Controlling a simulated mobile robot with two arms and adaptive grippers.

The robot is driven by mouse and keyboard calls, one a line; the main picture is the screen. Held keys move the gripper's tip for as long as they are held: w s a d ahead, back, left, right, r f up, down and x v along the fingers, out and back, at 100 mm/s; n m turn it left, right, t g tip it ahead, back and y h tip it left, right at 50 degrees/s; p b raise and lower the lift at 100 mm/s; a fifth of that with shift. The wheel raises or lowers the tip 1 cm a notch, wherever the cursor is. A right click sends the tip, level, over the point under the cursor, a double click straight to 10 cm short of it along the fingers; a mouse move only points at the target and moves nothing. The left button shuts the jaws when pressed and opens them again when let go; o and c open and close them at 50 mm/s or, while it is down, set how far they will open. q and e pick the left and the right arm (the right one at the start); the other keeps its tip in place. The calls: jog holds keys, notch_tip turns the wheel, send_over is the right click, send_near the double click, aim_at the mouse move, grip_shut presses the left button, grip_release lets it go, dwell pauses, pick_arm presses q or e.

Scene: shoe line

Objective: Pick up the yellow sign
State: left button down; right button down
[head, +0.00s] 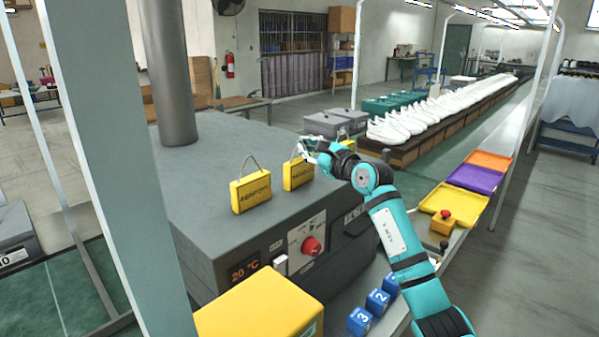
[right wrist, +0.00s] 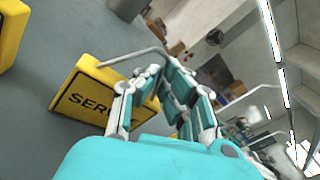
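The left sign (head: 251,191) is clear of my arm. The right sign (head: 298,175) is directly below my right gripper (head: 306,147), whose fingers are at its handle. In the right wrist view, this sign (right wrist: 84,98) shows dark lettering beginning "SER", and its handle runs behind the fingers of my gripper (right wrist: 176,80). The fingers are apart, and I see no firm grip on the handle. The other sign (right wrist: 8,32) is cut off at the upper left. My left gripper is out of view.
A thick grey pipe (head: 170,75) rises from the machine top (head: 170,205). A red knob (head: 311,246) is on the machine's front. A yellow box (head: 262,305) and blue numbered blocks (head: 378,301) are in front. Several white shoes (head: 430,112) line the conveyor.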

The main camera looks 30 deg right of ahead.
jog(key=shift+r, duration=0.1)
dwell(0.3)
jog(key=shift+r, duration=0.3)
jog(key=s+r+b, duration=0.4)
jog(key=s+b, duration=0.3)
jog(key=s, duration=0.9)
jog(key=shift+d, duration=0.15)
